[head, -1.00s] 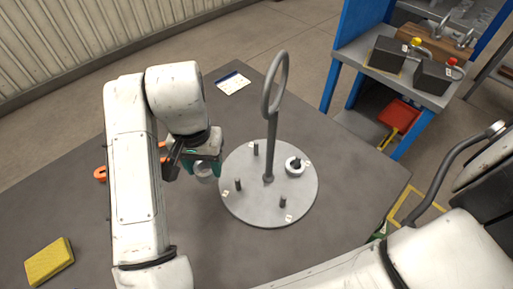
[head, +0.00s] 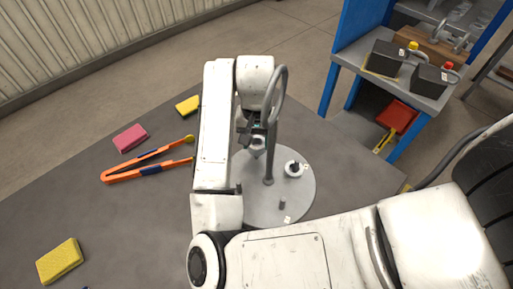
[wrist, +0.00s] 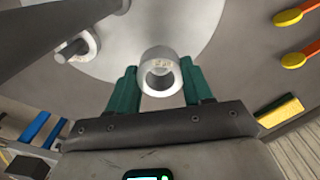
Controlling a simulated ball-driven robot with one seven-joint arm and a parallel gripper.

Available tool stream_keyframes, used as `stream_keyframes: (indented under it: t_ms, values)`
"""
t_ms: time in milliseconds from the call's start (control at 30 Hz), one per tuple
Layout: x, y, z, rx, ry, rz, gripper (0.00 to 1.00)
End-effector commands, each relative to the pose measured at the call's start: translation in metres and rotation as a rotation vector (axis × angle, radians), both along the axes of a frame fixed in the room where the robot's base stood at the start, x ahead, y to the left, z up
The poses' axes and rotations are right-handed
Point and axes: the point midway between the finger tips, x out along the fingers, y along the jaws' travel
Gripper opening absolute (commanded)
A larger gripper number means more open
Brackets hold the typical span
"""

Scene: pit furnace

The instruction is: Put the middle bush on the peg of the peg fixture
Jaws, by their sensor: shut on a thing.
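My gripper (wrist: 160,88) has teal fingers shut on a pale metal bush (wrist: 160,62), a short ring with a label on its side. In the head view my gripper (head: 257,132) and the held bush (head: 257,149) are over the back part of the round grey peg fixture (head: 262,208). The bush looks above the plate, apart from it. The back peg is hidden by my gripper or arm. The front peg (head: 282,205) is bare and the left peg (head: 238,187) shows partly. Another bush (head: 293,170) sits around the right peg; it also shows in the wrist view (wrist: 88,46).
The fixture's tall post with a ring handle (head: 281,92) stands close to the right of my gripper. Orange tongs (head: 130,174), a pink sponge (head: 130,138) and yellow sponges (head: 60,261) lie on the table to the left. A blue bench (head: 350,62) stands at the back right.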

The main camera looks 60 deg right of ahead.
Motion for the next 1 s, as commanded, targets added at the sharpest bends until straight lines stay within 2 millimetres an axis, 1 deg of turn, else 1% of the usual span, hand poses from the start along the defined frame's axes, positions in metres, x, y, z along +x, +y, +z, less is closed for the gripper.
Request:
stream_keyframes:
  t_ms: [167, 300, 400, 633, 767, 800, 1000]
  values:
    - [0.001, 0.001, -0.010, 0.000, 0.000, 0.002, 0.07]
    - [0.000, 0.001, -0.028, 0.000, 0.002, 0.002, 0.07]
    - [0.000, 0.001, -0.037, 0.000, 0.000, 0.001, 0.07]
    - [0.000, 0.000, -0.038, -0.001, -0.002, 0.000, 0.07]
    - [0.000, 0.000, -0.041, -0.001, -0.002, 0.000, 0.07]
    - [0.000, 0.000, -0.040, 0.000, -0.001, 0.000, 0.54]
    - [0.000, 0.000, -0.040, 0.000, -0.001, 0.000, 0.73]
